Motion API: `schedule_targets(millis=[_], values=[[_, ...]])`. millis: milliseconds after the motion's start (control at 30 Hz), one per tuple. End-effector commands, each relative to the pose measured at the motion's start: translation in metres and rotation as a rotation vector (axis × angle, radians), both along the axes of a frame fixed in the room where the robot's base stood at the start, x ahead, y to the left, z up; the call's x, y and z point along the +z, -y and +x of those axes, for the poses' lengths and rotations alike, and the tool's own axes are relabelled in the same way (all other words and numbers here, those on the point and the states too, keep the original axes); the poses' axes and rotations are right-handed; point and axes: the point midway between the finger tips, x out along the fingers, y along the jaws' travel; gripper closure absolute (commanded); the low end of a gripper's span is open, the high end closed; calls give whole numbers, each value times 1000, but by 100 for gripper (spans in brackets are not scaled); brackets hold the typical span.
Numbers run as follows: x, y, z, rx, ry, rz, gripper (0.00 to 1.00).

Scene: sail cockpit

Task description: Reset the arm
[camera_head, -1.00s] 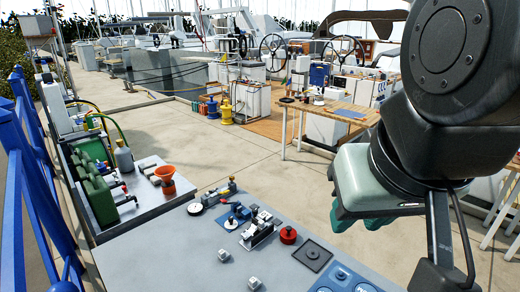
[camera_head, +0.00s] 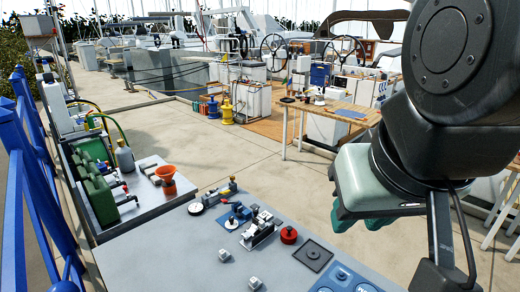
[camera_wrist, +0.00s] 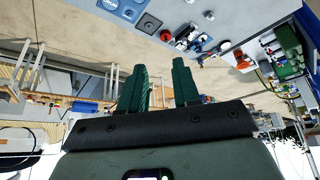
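My gripper (camera_head: 368,218) is at the right in the head view, green-grey with dark green fingers, held up in the air to the right of the grey workbench (camera_head: 160,265). In the wrist view my gripper (camera_wrist: 160,85) shows two dark green fingers with a gap between them, and nothing sits in the gap. The wrist picture is upside down. It shows the workbench (camera_wrist: 185,12) beyond the fingertips. My gripper touches nothing that I can see.
The bench bears a red knob (camera_head: 288,235), a black square plate (camera_head: 313,255), a blue plate (camera_head: 343,280) and small metal fittings (camera_head: 258,230). A wooden table (camera_head: 350,113) stands behind. Blue railing (camera_head: 40,190) borders the left.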

Motion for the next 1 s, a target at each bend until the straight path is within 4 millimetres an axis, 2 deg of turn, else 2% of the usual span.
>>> schedule_targets(millis=[67, 267, 367, 500, 667, 867, 1000], values=[[0, 0, 0, 0, 0, 0, 68], [4, -1, 10, 6, -13, 0, 99], [10, -4, 28, 14, -35, -1, 100], [17, -11, 68, 34, -79, -3, 100], [16, -22, 121, 58, -134, -6, 100], [-2, -40, 189, 88, -200, -13, 100], [-25, -54, 234, 109, -246, -18, 100]])
